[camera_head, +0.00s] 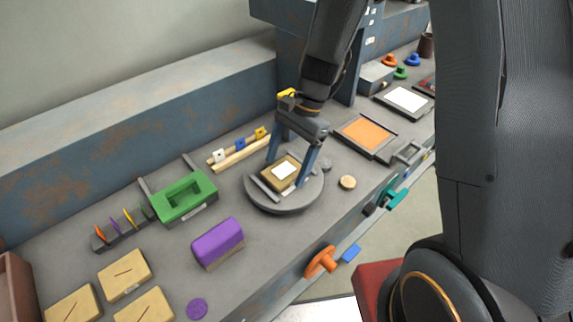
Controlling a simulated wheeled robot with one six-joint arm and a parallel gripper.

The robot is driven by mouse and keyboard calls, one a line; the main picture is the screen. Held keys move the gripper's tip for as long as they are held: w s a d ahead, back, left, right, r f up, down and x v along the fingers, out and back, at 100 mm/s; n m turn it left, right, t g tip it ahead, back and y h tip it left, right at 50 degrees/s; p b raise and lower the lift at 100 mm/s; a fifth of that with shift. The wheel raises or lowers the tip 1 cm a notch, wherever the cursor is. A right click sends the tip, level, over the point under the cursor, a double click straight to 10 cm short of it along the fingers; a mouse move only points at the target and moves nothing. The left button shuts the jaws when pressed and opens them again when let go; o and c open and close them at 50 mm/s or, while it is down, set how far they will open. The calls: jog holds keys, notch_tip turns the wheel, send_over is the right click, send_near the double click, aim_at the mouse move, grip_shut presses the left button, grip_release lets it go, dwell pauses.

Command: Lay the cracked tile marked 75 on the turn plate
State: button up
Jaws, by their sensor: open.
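The turn plate (291,206) is a round grey disc near the middle of the bench. A tan square tile (284,170) with a white patch on top lies on it, between raised grey strips. No number is readable on it. My gripper (288,174) is open over the plate, pointing down, with one blue-grey finger on each side of this tile. I cannot tell whether the fingers touch it. Several tan tiles (125,273) with dark lines lie at the lower left of the bench; no marks are legible on them.
A green block (184,196) and a purple block (217,243) stand left of the plate. An orange-topped tray (365,133) and a white-topped tray (404,100) lie to the right. A small round wooden disc (347,182) sits beside the plate. Coloured handles (321,261) stick out along the front edge.

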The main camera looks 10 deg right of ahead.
jog(key=b+v, duration=0.2)
jog(key=v, duration=0.9)
jog(key=s+d+f+n+t+h, duration=0.3)
jog(key=s+d+n, duration=0.6)
jog(key=s+n, duration=0.1)
jog(key=shift+d+f+n+h, duration=0.2)
jog(key=shift+f+n+h, duration=0.15)
jog(key=shift+n, duration=0.25)
